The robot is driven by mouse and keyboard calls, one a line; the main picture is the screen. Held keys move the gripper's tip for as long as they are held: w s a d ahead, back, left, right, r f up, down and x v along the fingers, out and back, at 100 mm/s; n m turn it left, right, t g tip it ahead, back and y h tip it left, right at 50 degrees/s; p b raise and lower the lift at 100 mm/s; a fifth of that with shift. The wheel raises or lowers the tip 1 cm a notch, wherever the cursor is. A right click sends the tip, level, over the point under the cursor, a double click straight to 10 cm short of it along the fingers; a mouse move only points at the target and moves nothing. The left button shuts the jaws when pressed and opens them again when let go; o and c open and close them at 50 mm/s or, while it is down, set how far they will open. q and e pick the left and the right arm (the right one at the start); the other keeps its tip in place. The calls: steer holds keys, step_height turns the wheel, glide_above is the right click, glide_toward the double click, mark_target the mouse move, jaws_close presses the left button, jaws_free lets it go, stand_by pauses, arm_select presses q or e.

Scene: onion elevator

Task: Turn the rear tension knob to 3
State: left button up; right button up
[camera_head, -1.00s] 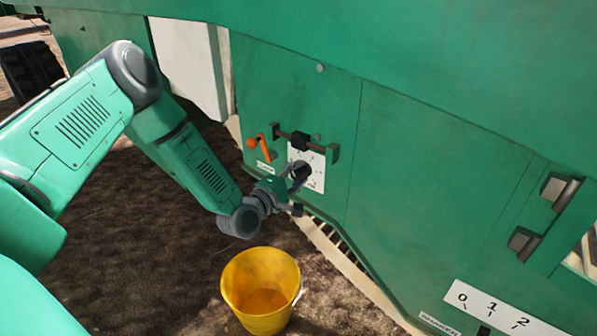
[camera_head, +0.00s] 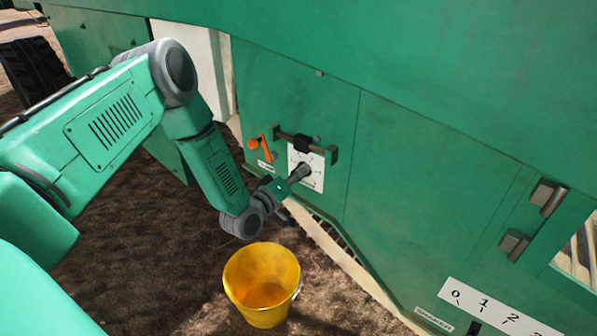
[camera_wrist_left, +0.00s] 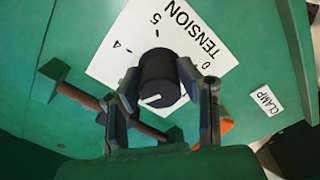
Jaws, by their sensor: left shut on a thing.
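The black tension knob (camera_wrist_left: 158,72) sits on a white dial plate (camera_wrist_left: 105,62) marked TENSION, on the green machine panel. My left gripper (camera_wrist_left: 158,82) is shut on the knob, one finger on each side. The white pointer line on the knob points to the lower left in the wrist view. The marks 5, 4 and 0 show there; the number by the pointer is hidden. In the head view the left gripper (camera_head: 299,173) covers part of the dial plate (camera_head: 318,170). My right gripper is not in view.
An orange lever (camera_head: 265,147) and a bar with a black clamp (camera_head: 303,143) sit close above the knob. A yellow bucket (camera_head: 262,278) stands on the ground below my arm. A second numbered plate (camera_head: 490,308) is at the lower right.

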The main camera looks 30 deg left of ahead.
arm_select(q)
steer(key=shift+s+d+f+m, duration=0.2)
steer(key=shift+f+m, duration=0.2)
steer(key=shift+m, duration=0.2)
steer(key=shift+a, duration=0.1)
steer(key=o, duration=1.1)
steer(key=shift+o, duration=0.2)
steer(key=shift+w, duration=0.15)
steer(key=shift+r, duration=0.15)
steer(key=shift+a, duration=0.1)
steer(key=s, duration=1.2)
steer(key=shift+a, duration=0.45)
